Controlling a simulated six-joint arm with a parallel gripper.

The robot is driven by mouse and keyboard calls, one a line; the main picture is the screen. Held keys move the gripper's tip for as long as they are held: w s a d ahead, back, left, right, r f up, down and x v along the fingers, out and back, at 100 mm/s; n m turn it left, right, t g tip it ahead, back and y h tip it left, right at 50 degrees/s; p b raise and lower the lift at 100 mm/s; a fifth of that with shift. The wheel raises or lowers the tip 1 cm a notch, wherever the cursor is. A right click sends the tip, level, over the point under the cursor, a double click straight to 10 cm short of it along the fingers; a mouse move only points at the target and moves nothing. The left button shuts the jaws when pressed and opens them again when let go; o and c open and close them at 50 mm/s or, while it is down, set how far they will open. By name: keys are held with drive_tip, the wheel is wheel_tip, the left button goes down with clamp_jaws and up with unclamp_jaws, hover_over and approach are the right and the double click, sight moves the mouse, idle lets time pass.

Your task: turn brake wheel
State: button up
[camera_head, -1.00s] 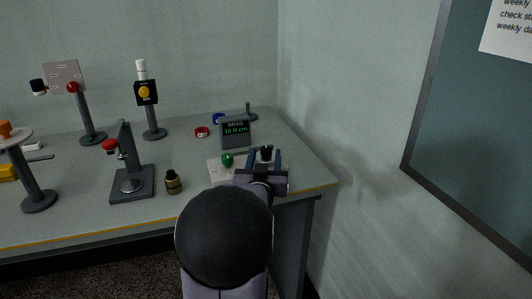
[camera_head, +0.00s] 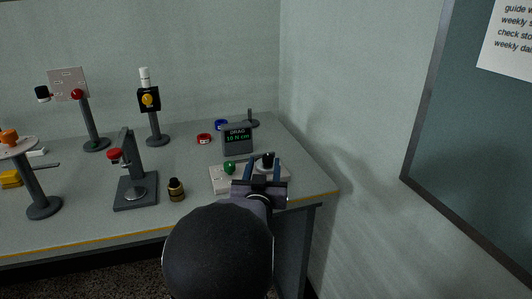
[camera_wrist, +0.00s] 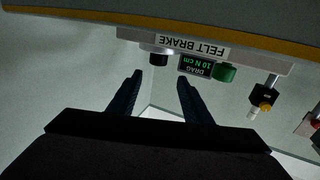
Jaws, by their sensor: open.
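The felt brake unit (camera_head: 222,184) is a pale box at the right front of the bench. It has a green knob (camera_head: 229,167) on the left and a black knob (camera_head: 267,160) on the right. No part is labelled as the wheel. The wrist view shows it upside down, with the FELT BRAKE label (camera_wrist: 193,45), black knob (camera_wrist: 158,58) and green knob (camera_wrist: 226,73). My gripper (camera_head: 263,170) is open and empty. Its fingers (camera_wrist: 159,80) lie to either side of the black knob's line, with the knob beyond the tips, seemingly apart from it.
A display (camera_head: 237,138) behind the unit reads DRAG 10 N cm. A small black-and-brass piece (camera_head: 176,190) and a red-knobbed stand (camera_head: 135,190) stand to the left. Red (camera_head: 204,139) and blue (camera_head: 221,125) rings lie behind. The wall is close on the right.

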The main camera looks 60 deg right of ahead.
drive_tip(key=shift+n+y, duration=0.3)
drive_tip(key=shift+y, duration=0.5)
drive_tip(key=w+r+p, duration=0.1)
drive_tip(key=p, duration=0.2)
drive_tip(key=r+p, duration=0.2)
drive_tip(key=p, duration=0.1)
drive_tip(key=w+r+p, duration=0.1)
drive_tip(key=p, duration=0.2)
drive_tip(key=shift+w+r+p, duration=0.35)
drive_tip(key=shift+p, duration=0.05)
drive_tip(key=w+d+r+n+t+y+p, duration=0.25)
drive_tip(key=w+d+r+p, duration=0.35)
drive_tip(key=w+r+p, duration=0.7)
drive_tip(key=n+g+y+p, duration=0.3)
drive_tip(key=n+g+y, duration=0.65)
drive_tip(key=n, duration=1.55)
hover_over(260, 169)
wheel_tip(260, 169, down, 10)
drive_tip(key=g+h, duration=0.1)
drive_tip(key=shift+f+n, duration=0.2)
drive_tip(key=shift+n, duration=0.15)
drive_tip(key=shift+f, duration=0.1)
